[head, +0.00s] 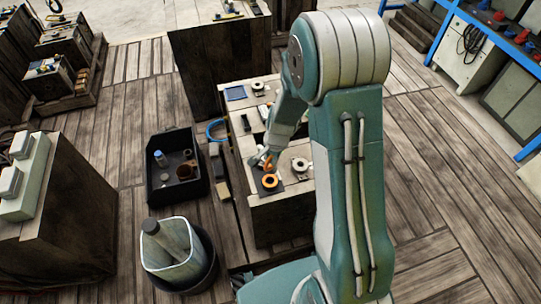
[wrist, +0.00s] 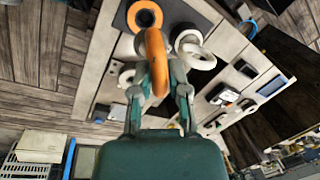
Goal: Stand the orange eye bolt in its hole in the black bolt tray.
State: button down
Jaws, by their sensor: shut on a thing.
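The orange eye bolt (wrist: 156,62) is between the fingers of my gripper (wrist: 158,88) in the wrist view, with its rounded eye toward the top of the picture. Its lower part is hidden by the gripper. In the head view my gripper (head: 259,160) holds the eye bolt (head: 267,160) just behind a flat orange ring (head: 270,181). That ring lies on a dark flat piece, which looks like the black bolt tray (head: 257,190), on the wooden bench. The tray (wrist: 125,16) also shows at the top of the wrist view. I cannot tell the gap between bolt and tray.
A pale round part (head: 300,164) sits right of the tray. Several small parts and a blue-edged pad (head: 236,93) lie farther back on the bench. A black bin (head: 160,197) and a round tub (head: 205,280) stand on the floor at left.

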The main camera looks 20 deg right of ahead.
aim_at(270, 171)
jog(key=shift+f, duration=0.75)
jog(key=shift+a+f, duration=0.25)
jog(key=shift+f, duration=0.35)
jog(key=shift+a+f, duration=0.2)
jog(key=shift+f, duration=0.35)
jog(key=shift+d+f, duration=0.1)
jog(key=shift+d, duration=0.1)
jog(key=shift+d, duration=0.15)
jog(key=shift+a, duration=0.2)
jog(key=shift+s+d+f, duration=0.1)
jog(key=shift+f, duration=1.3)
dwell(0.6)
jog(key=c, duration=0.5)
grip_release()
jog(key=shift+c, duration=0.2)
